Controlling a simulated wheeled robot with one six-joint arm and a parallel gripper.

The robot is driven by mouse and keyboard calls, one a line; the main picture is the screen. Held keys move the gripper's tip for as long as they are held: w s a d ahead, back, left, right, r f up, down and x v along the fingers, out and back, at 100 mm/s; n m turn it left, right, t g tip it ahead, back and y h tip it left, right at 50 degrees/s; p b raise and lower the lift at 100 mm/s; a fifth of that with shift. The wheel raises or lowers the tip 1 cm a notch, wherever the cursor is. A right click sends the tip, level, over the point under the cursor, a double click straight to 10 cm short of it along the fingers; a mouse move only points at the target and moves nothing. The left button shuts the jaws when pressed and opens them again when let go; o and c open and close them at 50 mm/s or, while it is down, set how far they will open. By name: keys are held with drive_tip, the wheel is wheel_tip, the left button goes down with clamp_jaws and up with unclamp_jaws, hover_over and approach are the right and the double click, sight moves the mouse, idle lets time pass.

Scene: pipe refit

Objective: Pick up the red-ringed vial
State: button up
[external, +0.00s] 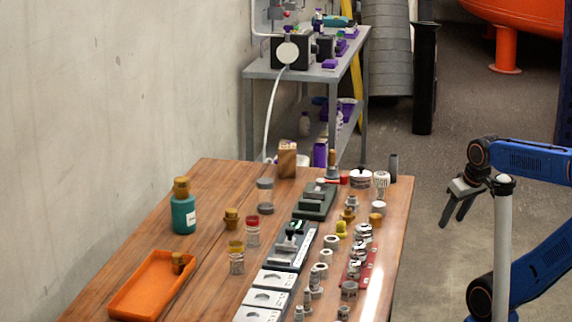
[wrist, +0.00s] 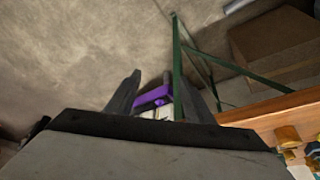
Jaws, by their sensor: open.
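The red-ringed vial (external: 252,232) is a small clear vial with a red top. It stands upright on the wooden table (external: 215,185) in the external view, behind a similar yellow-topped vial (external: 237,258). My gripper (external: 454,218) hangs past the table's right edge, well apart from the vial, its fingers spread and empty. In the wrist view the two dark fingers (wrist: 165,92) also stand apart. The red-ringed vial cannot be made out in the wrist view.
An orange tray (external: 125,303) lies at the front left. A teal bottle (external: 183,215) stands behind it. Grey and green fixtures (external: 315,203) and several small fittings crowd the table's right half. A white post (external: 503,250) stands by my arm. A grey shelf (external: 262,73) is behind.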

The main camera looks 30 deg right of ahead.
drive_tip(key=w+a+r+n+g+y, duration=0.1)
drive_tip(key=w+a+r+n, duration=0.1)
drive_tip(key=w+a+r, duration=0.9)
drive_tip(key=w+a+r+n+g, duration=0.2)
drive_tip(key=w+a+r, duration=0.4)
drive_tip(key=a+r, duration=0.4)
wheel_tip(320, 180, up, 3)
drive_tip(key=n+g+h, duration=0.1)
drive_tip(key=n+g, duration=0.1)
drive_tip(key=n, duration=0.3)
hover_over(252, 217)
drive_tip(key=f, duration=1)
drive_tip(key=shift+d+f, duration=0.25)
drive_tip(key=shift+f, duration=0.1)
drive_tip(key=shift+a+f, duration=0.15)
drive_tip(key=shift+f, duration=2.95)
